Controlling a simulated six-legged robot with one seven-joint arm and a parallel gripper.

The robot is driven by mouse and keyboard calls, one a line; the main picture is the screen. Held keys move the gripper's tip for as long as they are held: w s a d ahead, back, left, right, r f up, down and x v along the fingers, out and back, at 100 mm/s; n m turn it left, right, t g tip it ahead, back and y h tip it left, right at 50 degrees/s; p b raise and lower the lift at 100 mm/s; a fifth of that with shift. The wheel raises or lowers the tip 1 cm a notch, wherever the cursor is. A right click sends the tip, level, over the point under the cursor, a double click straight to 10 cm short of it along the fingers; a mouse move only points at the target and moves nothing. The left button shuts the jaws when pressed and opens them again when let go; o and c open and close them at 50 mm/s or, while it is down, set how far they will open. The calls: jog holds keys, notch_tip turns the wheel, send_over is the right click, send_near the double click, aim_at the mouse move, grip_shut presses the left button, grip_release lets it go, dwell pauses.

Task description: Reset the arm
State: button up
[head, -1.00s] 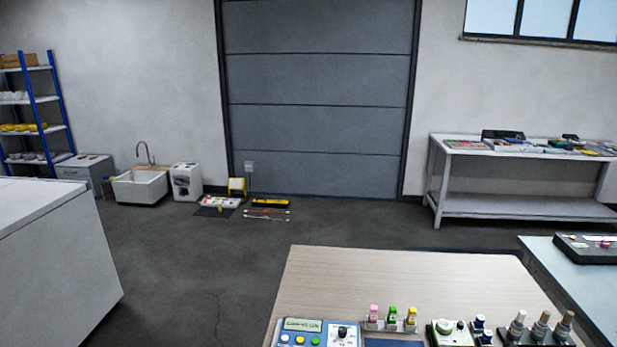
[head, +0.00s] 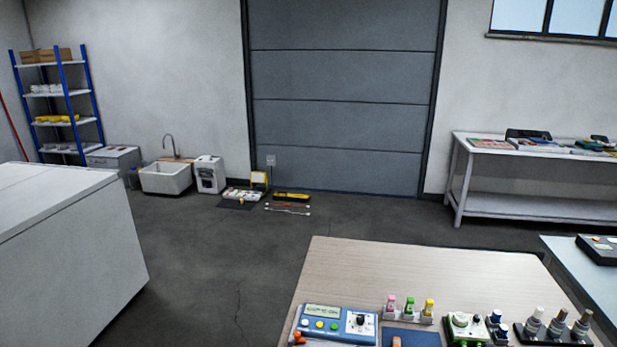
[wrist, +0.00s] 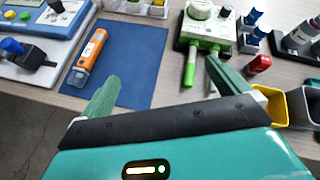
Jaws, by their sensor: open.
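My gripper (wrist: 155,88) shows in the wrist view with its two green fingers spread wide apart. It is open, and nothing is seen between the fingers. It is above the near part of the wooden table (head: 400,265). An orange pen-like device (wrist: 90,58) lies on a blue mat (wrist: 135,60) ahead of the left finger. A white and green instrument (wrist: 210,25) with a green-handled probe stands ahead, between the fingers and towards the right one. My arm does not show in the head view.
A blue meter (head: 335,322) stands at the table's left, beside a rack of coloured vials (head: 408,308). Dark-based bottles (head: 555,325) stand at the right. In the wrist view, a yellow bin (wrist: 272,105) is near the right finger. A white cabinet (head: 70,250) stands left; floor between is clear.

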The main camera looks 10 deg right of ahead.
jog(key=a+f+n+g, duration=0.1)
jog(key=a+n, duration=0.1)
jog(key=a+n+g+y, duration=0.1)
jog(key=a+n, duration=0.2)
jog(key=a+f+n+g+y, duration=0.1)
jog(key=a+n, duration=0.1)
jog(key=shift+s+a+f+n, duration=0.1)
jog(key=shift+a+f+n, duration=0.2)
jog(key=shift+a+f, duration=0.1)
jog(key=s+a+r+n+g, duration=0.1)
jog(key=s+a+r+n, duration=0.4)
jog(key=a+r+n, duration=0.2)
jog(key=s+a+r+n+g, duration=0.1)
jog(key=s+a+r+n, duration=0.4)
jog(key=r+n, duration=0.6)
jog(key=s+a+r+n+g, duration=0.1)
jog(key=s+a+r+n, duration=0.4)
jog(key=a+r+n, duration=0.3)
notch_tip(320, 180, up, 5)
jog(key=shift+s+a+f+n+h, duration=0.2)
jog(key=shift+s+a+n+h, duration=0.15)
jog(key=shift+a, duration=0.55)
jog(key=shift+w+d, duration=0.1)
jog(key=shift+w, duration=0.05)
